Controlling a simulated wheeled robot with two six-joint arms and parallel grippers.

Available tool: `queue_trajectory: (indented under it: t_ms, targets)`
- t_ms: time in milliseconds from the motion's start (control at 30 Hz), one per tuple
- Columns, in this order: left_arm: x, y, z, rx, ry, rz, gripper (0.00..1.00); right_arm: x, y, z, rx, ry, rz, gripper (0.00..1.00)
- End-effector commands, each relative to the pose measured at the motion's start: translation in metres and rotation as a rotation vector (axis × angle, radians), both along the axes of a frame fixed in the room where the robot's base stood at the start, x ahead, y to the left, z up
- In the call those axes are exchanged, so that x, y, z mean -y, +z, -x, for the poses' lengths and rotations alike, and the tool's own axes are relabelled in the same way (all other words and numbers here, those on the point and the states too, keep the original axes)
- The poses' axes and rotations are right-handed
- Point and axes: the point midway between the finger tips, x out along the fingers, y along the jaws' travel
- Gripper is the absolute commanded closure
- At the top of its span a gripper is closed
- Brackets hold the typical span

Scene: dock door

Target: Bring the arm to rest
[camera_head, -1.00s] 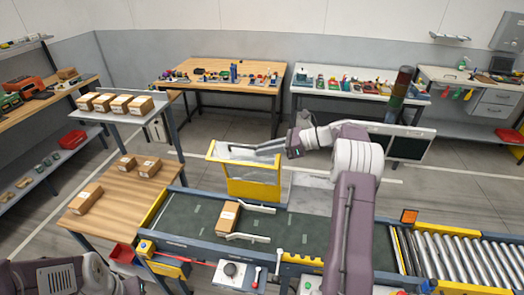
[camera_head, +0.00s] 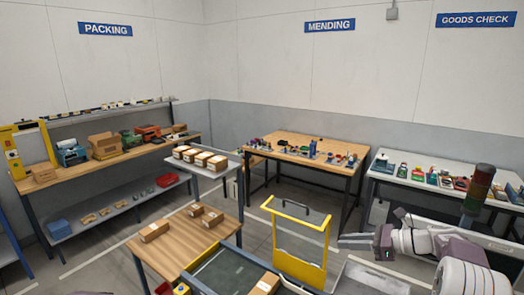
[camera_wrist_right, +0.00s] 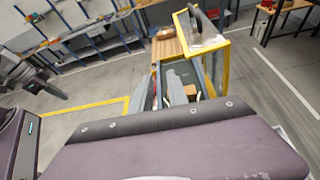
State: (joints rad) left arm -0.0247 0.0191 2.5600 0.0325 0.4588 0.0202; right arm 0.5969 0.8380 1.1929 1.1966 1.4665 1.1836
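My right arm comes in at the right edge of the head view. Its gripper (camera_head: 356,239) points left above the floor, right of a yellow-framed gate (camera_head: 301,262) and apart from it in the picture. The fingers are too small to tell whether they are open or shut, and I see nothing held. A dark handle (camera_head: 304,211) sits at the gate's top. In the right wrist view, my purple arm link fills the bottom, and the gate (camera_wrist_right: 226,66) shows beyond. A dark arm end, likely my left gripper (camera_wrist_right: 58,92), shows at the left, its finger state unclear.
A conveyor (camera_head: 222,270) with a carton (camera_head: 265,284) lies at the bottom. A wooden table (camera_head: 185,250) with several cartons stands left of it. A grey-topped table (camera_head: 207,172), a wooden bench (camera_head: 318,165) and a white bench (camera_head: 420,184) stand behind. A signal tower (camera_head: 477,190) stands near my right arm.

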Motion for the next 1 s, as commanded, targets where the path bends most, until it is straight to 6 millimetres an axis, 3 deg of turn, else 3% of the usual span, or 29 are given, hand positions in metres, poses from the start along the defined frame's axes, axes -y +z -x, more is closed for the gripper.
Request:
queue_trajectory:
  t_ms: [233,400,567,667,700,767,833,900,1000]
  targets:
    - [0.000,-0.019,0.000,0.000,0.000,0.000,1.00,-0.055,0.018,0.001,0.057,0.103,0.037,0.80]
    - [0.000,-0.036,0.000,0.000,0.000,0.000,1.00,-0.110,0.013,0.028,0.037,0.215,0.083,0.80]
    - [0.000,-0.054,0.000,0.000,0.000,0.000,1.00,-0.160,-0.023,0.074,0.005,0.349,0.227,0.80]
    - [0.000,-0.069,0.000,0.000,0.000,0.000,1.00,-0.182,-0.064,0.120,0.024,0.482,0.398,0.80]
    - [0.000,-0.075,0.000,0.000,0.000,0.000,1.00,-0.185,-0.086,0.144,0.045,0.556,0.489,0.80]
    - [0.000,-0.084,0.000,0.000,0.000,0.000,1.00,-0.183,-0.123,0.182,0.101,0.696,0.647,0.80]
    - [0.000,-0.092,0.000,0.000,0.000,0.000,1.00,-0.167,-0.163,0.227,0.199,0.899,0.840,0.80]
    - [0.000,-0.095,0.000,0.000,0.000,0.000,1.00,-0.142,-0.196,0.262,0.321,1.125,1.009,0.80]
    - [0.000,-0.092,0.000,0.000,0.000,0.000,1.00,-0.102,-0.225,0.295,0.505,1.449,1.178,0.80]
